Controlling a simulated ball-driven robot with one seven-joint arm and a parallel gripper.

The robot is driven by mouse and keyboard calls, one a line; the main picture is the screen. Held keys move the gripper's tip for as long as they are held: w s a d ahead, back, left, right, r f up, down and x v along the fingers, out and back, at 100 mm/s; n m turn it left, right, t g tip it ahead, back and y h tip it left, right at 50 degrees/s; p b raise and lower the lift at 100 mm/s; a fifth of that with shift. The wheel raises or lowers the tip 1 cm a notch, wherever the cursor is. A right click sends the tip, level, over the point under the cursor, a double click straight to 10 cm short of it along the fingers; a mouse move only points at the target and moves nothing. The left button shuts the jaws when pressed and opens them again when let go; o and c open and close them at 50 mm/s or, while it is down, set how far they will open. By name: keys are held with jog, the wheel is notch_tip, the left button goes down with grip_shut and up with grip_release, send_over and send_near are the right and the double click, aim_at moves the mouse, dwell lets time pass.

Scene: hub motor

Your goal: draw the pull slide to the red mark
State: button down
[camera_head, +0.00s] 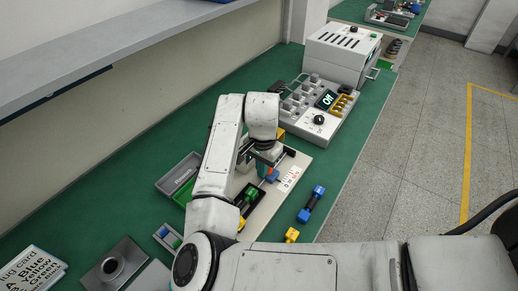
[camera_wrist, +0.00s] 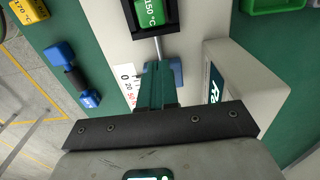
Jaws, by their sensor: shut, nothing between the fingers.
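The pull slide's blue handle (camera_wrist: 177,72) is at the end of a grey rod (camera_wrist: 158,48), beside a white scale card (camera_wrist: 126,76). The handle also shows in the head view (camera_head: 272,175), below my gripper, next to the card (camera_head: 291,178). The card reads 0 and 20, then red print (camera_wrist: 134,97) close to the dark gripper body. My gripper (camera_wrist: 158,70) is shut and empty, its dark green fingers together over the middle of the handle. They hide part of it; I cannot tell whether they touch it.
A green 150 °C block (camera_wrist: 150,12) sits in a black holder at the rod's far end. A white box (camera_wrist: 245,95) stands right of the fingers. A blue dumbbell-shaped plug (camera_head: 311,204) lies on the green bench. A grey control unit (camera_head: 318,108) stands behind.

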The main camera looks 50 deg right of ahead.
jog(key=shift+f+b, duration=0.4)
jog(key=shift+f, duration=0.75)
jog(key=shift+w+d+p, duration=0.1)
jog(key=shift+d+p, duration=0.4)
jog(key=shift+d, duration=2.45)
jog(key=shift+a, duration=0.15)
jog(key=shift+a+p, duration=0.4)
jog(key=shift+a, duration=0.25)
jog(key=shift+r, duration=0.15)
notch_tip(320, 180, up, 8)
jog(key=p, duration=0.7)
